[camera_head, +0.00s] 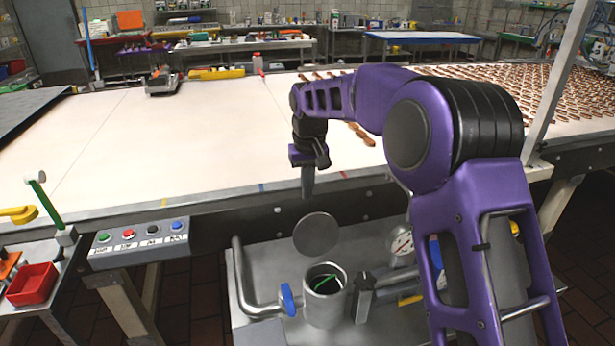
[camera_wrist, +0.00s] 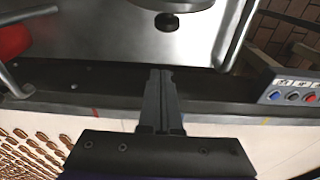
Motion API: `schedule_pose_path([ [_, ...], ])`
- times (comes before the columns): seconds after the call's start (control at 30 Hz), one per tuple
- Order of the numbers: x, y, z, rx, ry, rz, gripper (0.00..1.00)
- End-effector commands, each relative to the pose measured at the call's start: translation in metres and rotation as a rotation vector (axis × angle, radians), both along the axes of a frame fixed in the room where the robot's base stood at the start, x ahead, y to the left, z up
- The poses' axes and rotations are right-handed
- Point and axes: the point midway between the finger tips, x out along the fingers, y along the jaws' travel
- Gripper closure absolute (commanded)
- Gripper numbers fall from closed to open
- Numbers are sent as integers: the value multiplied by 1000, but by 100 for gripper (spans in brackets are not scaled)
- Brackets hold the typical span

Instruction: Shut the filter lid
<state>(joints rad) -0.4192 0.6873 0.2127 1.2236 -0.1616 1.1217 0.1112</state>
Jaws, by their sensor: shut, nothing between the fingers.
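The filter lid (camera_head: 316,234) is a round grey disc standing raised at the back of the filter housing (camera_head: 325,312), in the head view. The housing is an upright metal cylinder with an open mouth, and something green shows inside it. My gripper (camera_head: 308,196) is above and behind the lid, near the front edge of the belt table, pointing down and apart from the lid. In the wrist view its fingers (camera_wrist: 160,72) are together with nothing between them. A round metal shape at the top edge of that view is cut off, so I cannot tell what it is.
A blue-handled valve (camera_head: 287,299) is left of the housing and a pressure gauge (camera_head: 401,241) is to its right, among metal pipes. A button box (camera_head: 140,243) is on the left. A wide pale belt (camera_head: 200,140) carries brown pieces at the right.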

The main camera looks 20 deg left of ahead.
Motion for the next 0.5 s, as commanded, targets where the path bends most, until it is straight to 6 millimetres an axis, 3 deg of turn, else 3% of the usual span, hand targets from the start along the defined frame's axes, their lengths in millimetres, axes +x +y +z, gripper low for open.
schedule_pose_path([
  [0.1,2,1,-28,-2,4,-1,100],
  [0.17,2,1,-37,-1,2,-1,100],
  [0.5,-27,-16,-25,1,-2,-2,100],
])
